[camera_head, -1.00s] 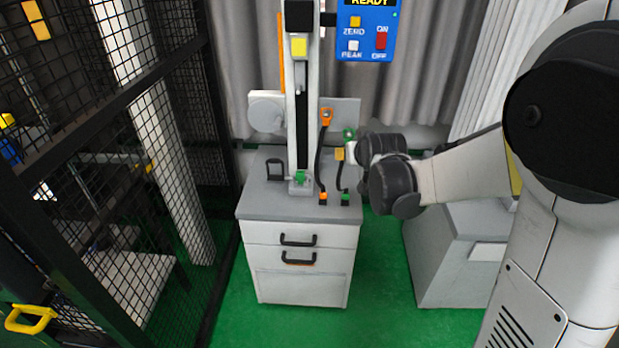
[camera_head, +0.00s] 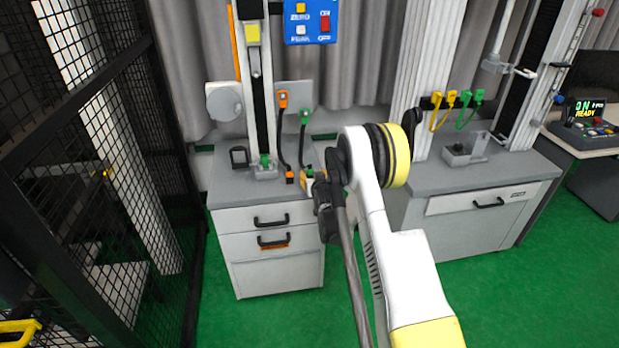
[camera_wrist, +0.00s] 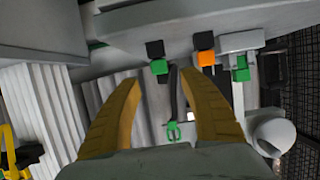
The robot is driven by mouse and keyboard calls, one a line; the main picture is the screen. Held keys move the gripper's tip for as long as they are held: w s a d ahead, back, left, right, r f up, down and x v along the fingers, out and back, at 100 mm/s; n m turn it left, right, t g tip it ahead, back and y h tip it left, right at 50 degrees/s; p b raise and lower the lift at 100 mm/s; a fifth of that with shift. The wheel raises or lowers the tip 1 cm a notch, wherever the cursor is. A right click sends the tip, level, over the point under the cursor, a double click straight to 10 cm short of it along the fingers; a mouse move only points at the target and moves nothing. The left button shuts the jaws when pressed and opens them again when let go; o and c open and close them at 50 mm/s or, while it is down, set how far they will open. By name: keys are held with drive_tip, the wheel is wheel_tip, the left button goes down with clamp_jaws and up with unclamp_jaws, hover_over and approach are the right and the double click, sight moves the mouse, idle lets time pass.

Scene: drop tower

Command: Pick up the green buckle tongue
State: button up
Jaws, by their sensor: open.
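The green buckle tongue (camera_head: 305,117) stands at the top of a dark strap in the head view, right of the orange tongue (camera_head: 283,98). In the wrist view the green tongue (camera_wrist: 173,131) shows small between my fingers, with its dark strap (camera_wrist: 173,92) running from it. My gripper (camera_head: 311,179) is open and empty in the head view, low beside the strap's base. In the wrist view its yellow fingers (camera_wrist: 158,82) are spread, with the tongue apart from them. The strap's foot is partly hidden by my gripper in the head view.
The orange buckle block (camera_head: 289,178) and a green-topped black block (camera_wrist: 158,67) are close by. The tower column (camera_head: 261,100) rises left of the straps. A mesh cage (camera_head: 90,190) is at left. Green floor (camera_head: 280,325) in front is clear.

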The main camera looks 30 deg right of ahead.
sight(310, 171)
drive_tip(key=b+x, duration=0.2)
drive_tip(key=x, duration=0.3)
drive_tip(key=shift+w+f+b, duration=0.1)
drive_tip(key=shift+f+b, duration=0.15)
drive_tip(key=shift+b, duration=0.15)
drive_tip(key=shift+w+d, duration=0.15)
drive_tip(key=shift+w, duration=0.2)
drive_tip(key=shift+r, duration=0.1)
drive_tip(key=shift+c, duration=0.5)
drive_tip(key=c, duration=0.8)
